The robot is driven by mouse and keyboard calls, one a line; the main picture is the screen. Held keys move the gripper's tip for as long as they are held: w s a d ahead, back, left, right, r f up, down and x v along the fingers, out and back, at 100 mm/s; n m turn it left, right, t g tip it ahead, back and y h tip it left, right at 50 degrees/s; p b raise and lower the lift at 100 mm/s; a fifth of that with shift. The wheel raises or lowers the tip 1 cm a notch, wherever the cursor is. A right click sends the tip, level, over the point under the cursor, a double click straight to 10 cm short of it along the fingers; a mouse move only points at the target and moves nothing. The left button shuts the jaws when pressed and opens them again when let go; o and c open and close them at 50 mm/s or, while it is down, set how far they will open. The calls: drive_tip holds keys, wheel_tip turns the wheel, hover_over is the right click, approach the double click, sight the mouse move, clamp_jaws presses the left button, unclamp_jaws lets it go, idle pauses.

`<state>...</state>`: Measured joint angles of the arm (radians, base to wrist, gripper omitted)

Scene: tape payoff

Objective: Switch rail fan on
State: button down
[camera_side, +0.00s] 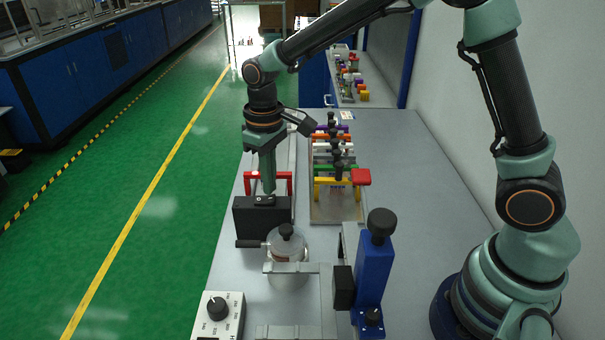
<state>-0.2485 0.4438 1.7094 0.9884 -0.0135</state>
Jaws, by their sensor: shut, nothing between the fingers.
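A black box (258,222), which may be the rail fan, stands on the left side of the grey bench. A small dark switch-like part (264,201) is on its top. My gripper (269,190) points straight down with its jaws shut and empty. Its tips are just above or touching the top of the box by that part; I cannot tell which. The tips partly hide the part, so its on or off position is not clear. A red bar frame (283,178) stands right behind the box, with a small bright red spot on its left.
In front are a lidded clear jar (287,250) in a bracket, a blue post (374,270) with a black knob, and a white dial box (219,314). A tray (337,214) of coloured handles lies to the right. The bench's right side (420,180) is clear.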

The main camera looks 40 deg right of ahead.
sight(272, 197)
drive_tip(key=shift+f, duration=0.95)
idle(1.0)
drive_tip(key=shift+r, duration=3.55)
drive_tip(key=s+d+r+m+t, duration=0.3)
drive_tip(key=s+d+r+t, duration=0.2)
drive_tip(key=s+d, duration=0.5)
drive_tip(key=s+r, duration=0.2)
drive_tip(key=s, duration=0.2)
drive_tip(key=shift+d+t, duration=0.3)
drive_tip(key=shift+d, duration=0.1)
